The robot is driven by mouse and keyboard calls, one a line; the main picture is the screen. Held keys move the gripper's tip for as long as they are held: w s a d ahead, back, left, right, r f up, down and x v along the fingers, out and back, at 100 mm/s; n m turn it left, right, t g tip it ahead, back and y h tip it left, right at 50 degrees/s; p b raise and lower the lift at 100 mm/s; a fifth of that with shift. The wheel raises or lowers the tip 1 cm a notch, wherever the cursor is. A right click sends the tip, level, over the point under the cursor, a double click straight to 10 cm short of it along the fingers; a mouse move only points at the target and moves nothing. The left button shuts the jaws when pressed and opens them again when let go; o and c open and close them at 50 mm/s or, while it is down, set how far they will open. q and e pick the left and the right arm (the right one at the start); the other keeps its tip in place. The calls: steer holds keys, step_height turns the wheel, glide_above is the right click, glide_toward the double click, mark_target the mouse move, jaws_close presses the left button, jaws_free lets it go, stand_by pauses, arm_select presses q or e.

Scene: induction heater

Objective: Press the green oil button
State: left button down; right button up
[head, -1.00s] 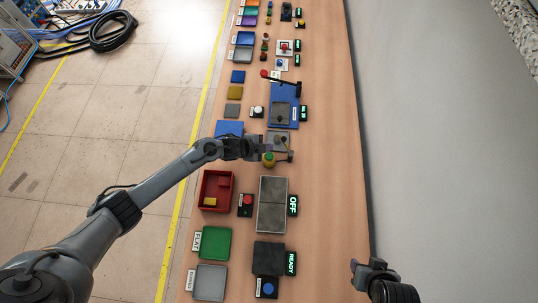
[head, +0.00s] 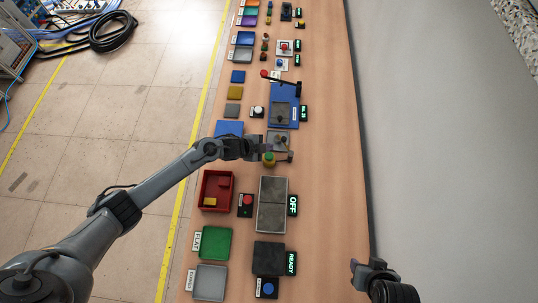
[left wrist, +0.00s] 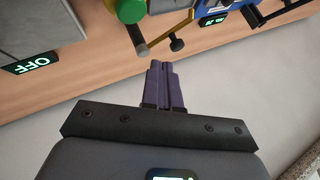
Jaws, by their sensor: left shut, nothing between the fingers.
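In the left wrist view the green button (left wrist: 131,9) is partly cut off at the top edge. My left gripper (left wrist: 163,68) is shut and empty, its purple fingers together. The fingertips look close to the button but apart from it in the wrist view; their height above it is hard to judge. My right gripper (head: 368,268) is at the lower right, away from the button, and its fingers are unclear.
A metal rod with a dark knob (left wrist: 176,44) stands beside the button. A grey metal plate (head: 272,205) with an OFF display (head: 293,205) lies nearer, next to a red button (head: 247,200) and red bin (head: 208,205). The table's right strip is clear.

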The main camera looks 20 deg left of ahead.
arm_select(q)
step_height(320, 180, up, 4)
steer(key=shift+f+b, duration=0.1)
steer(key=shift+b, duration=0.7)
steer(key=shift+f, duration=0.1)
steer(key=b, duration=0.7)
glide_above(267, 157)
step_height(267, 157, down, 7)
steer(key=shift+r, duration=0.15)
steer(key=shift+f+b, duration=0.5)
steer(key=shift+f, duration=0.4)
